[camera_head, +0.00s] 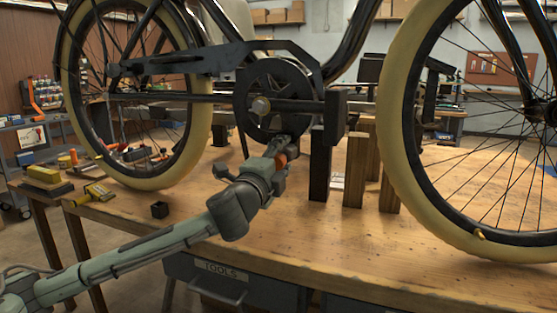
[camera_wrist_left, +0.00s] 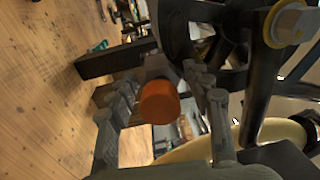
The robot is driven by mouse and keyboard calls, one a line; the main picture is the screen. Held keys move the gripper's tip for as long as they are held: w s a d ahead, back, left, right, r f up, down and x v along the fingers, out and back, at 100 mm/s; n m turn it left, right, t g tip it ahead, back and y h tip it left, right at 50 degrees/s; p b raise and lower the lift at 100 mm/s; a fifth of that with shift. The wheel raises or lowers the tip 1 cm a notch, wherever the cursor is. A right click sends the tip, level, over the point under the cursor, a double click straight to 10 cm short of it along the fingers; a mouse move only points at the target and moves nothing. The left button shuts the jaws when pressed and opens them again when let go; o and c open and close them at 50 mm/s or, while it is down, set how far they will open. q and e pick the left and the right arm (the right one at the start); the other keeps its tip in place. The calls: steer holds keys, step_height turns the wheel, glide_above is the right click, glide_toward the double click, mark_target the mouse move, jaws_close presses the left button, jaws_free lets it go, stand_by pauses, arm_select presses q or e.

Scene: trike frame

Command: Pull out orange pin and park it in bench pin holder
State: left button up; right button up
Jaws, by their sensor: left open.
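The orange pin (camera_wrist_left: 159,102) shows its round orange end between the fingers of my left gripper (camera_wrist_left: 160,80) in the left wrist view. In the head view a small orange patch of the pin (camera_head: 281,159) shows at the gripper, just below the crank and chainring. My left gripper (camera_head: 284,150) is open, with one finger on each side of the pin; I cannot tell whether either touches it. My right gripper is not in view.
The trike frame with its chainring (camera_head: 270,98) and cream-tyred wheels stands over the wooden bench (camera_head: 300,245). Dark and wooden posts (camera_head: 355,170) stand right of the gripper. Yellow tools (camera_head: 93,193) lie at the left. The bench front is mostly clear.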

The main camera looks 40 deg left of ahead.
arm_select(q)
steer(key=shift+c, duration=0.5)
jaws_close()
steer(key=o, duration=0.5)
jaws_free()
steer(key=shift+o, duration=0.2)
steer(key=v, duration=0.7)
steer(key=shift+s, duration=0.25)
steer(key=shift+w, duration=0.15)
